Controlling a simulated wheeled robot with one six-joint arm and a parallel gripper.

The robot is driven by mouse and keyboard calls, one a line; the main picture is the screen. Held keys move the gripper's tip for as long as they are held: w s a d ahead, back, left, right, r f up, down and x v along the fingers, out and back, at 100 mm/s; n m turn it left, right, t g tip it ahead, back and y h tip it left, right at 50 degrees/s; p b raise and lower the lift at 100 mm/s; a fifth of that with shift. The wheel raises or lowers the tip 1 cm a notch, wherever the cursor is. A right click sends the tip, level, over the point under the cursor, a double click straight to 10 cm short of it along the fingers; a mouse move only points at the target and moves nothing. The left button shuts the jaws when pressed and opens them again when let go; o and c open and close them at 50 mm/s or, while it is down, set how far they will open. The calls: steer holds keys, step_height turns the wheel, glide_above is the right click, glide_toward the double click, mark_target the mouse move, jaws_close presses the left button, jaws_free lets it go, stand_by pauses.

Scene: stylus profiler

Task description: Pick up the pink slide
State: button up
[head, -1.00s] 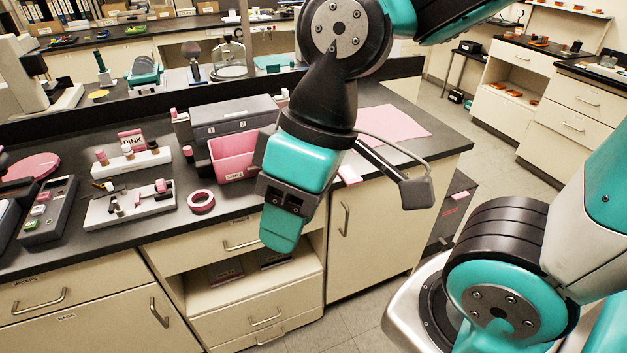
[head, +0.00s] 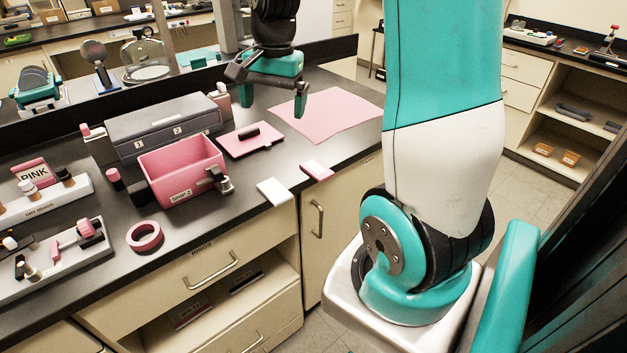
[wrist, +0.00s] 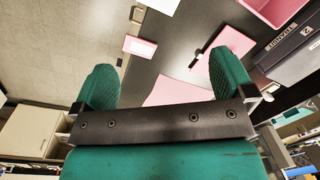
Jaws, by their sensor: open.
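The pink slide (head: 317,171) is a small flat piece, pink with a pale end. It lies at the front edge of the dark counter, and seems to reach slightly over it. It also shows in the wrist view (wrist: 139,46), in the gap between the fingers but farther off. My gripper (head: 273,98) is open and empty, above the counter near the pink mat, behind the slide. Its two teal fingers also show in the wrist view (wrist: 167,70).
A white slide (head: 275,191) lies left of the pink one. A pink plate with a black grip (head: 262,144), a pink bin (head: 170,165), a grey case (head: 150,125) and a pink tape ring (head: 144,236) stand on the counter. The pink mat (head: 325,112) is bare.

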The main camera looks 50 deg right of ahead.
steer(key=s+d+f+m+b, duration=0.15)
steer(key=d+f+m, duration=0.25)
steer(key=d+m, duration=0.55)
steer(key=n+p, duration=0.2)
steer(key=n, duration=0.1)
glide_above(316, 168)
steer(key=shift+m+g+h, duration=0.25)
steer(key=shift+g+h, duration=0.05)
steer(key=shift+g, duration=0.1)
step_height(316, 168, down, 11)
steer(key=shift+s, duration=0.15)
steer(key=shift+f+p, duration=0.55)
steer(key=shift+f, duration=2.5)
steer(key=c, duration=0.6)
step_height(316, 168, up, 20)
steer(key=shift+r+b, duration=0.1)
steer(key=shift+b, duration=0.7)
steer(key=shift+o, duration=0.3)
